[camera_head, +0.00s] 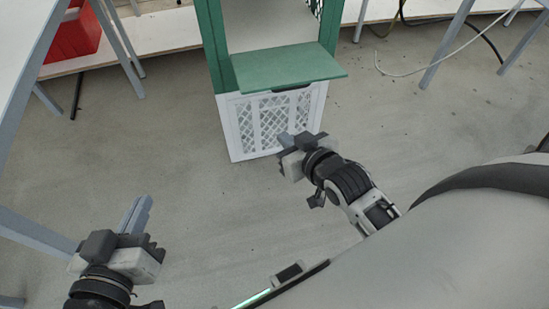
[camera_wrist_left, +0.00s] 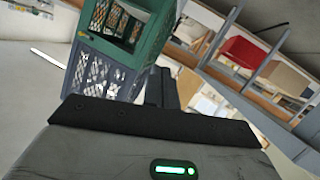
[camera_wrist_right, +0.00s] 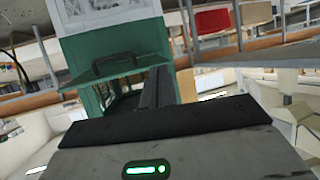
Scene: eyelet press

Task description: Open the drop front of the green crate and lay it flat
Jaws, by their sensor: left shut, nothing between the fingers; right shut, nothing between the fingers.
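The green crate (camera_head: 212,40) stands on a pale lattice-sided crate (camera_head: 236,128) at the top middle of the head view. Its drop front (camera_head: 288,68) is down, sticking out about level toward me above the lower crate, leaving the opening clear. My right gripper (camera_head: 287,138) is shut and empty, in front of the lower crate's right side, apart from the drop front. My left gripper (camera_head: 137,213) is shut and empty, far to the lower left.
A red bin (camera_head: 75,36) sits on a low white shelf at the upper left. Grey table legs (camera_head: 447,45) stand at the upper right, with loose cables on the floor. A table edge runs along the left. The floor (camera_head: 190,190) between my grippers is clear.

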